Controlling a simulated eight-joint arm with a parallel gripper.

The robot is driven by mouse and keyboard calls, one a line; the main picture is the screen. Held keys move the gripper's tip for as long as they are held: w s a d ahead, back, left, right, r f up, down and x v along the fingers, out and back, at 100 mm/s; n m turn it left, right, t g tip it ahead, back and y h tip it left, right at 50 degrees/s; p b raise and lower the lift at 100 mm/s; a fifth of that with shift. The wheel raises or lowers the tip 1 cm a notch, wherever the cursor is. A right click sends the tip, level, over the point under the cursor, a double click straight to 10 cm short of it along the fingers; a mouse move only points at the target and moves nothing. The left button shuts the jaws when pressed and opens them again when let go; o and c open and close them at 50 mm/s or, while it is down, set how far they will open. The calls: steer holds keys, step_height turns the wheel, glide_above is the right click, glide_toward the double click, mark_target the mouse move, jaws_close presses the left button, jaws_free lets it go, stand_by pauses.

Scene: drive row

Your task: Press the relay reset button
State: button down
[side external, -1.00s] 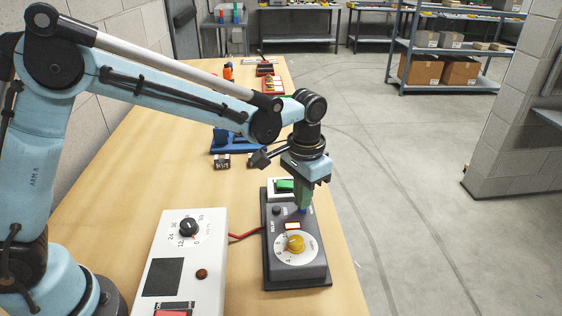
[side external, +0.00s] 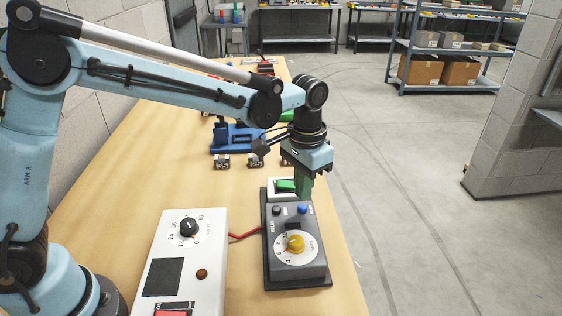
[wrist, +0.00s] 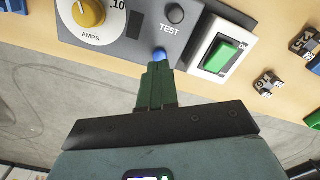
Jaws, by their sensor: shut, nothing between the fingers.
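The dark grey relay box (side external: 283,262) stands near the table's right edge, with a yellow AMPS knob (side external: 295,243) on its face. Its blue button (side external: 302,208) is uncovered in the side view and also shows in the wrist view (wrist: 160,53), partly behind my fingertips. A black button (wrist: 175,14) beside it is labelled TEST. The small window (wrist: 134,24) on the box is dark.
A green rocker switch (side external: 285,185) in a white frame sits just behind the relay box. A light grey panel (side external: 185,262) with a black knob stands to the left, joined by a red cable (side external: 245,236). A blue fixture (side external: 236,138) is farther back.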

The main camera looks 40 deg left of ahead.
steer(key=shift+r, duration=2.45)
steer(key=s+a+n+t, duration=0.3)
steer(key=s+a+t, duration=0.4)
steer(key=s+a, duration=0.6)
steer(key=shift+s+a+r, duration=0.2)
steer(key=shift+s+a, duration=0.15)
steer(key=shift+s, duration=0.2)
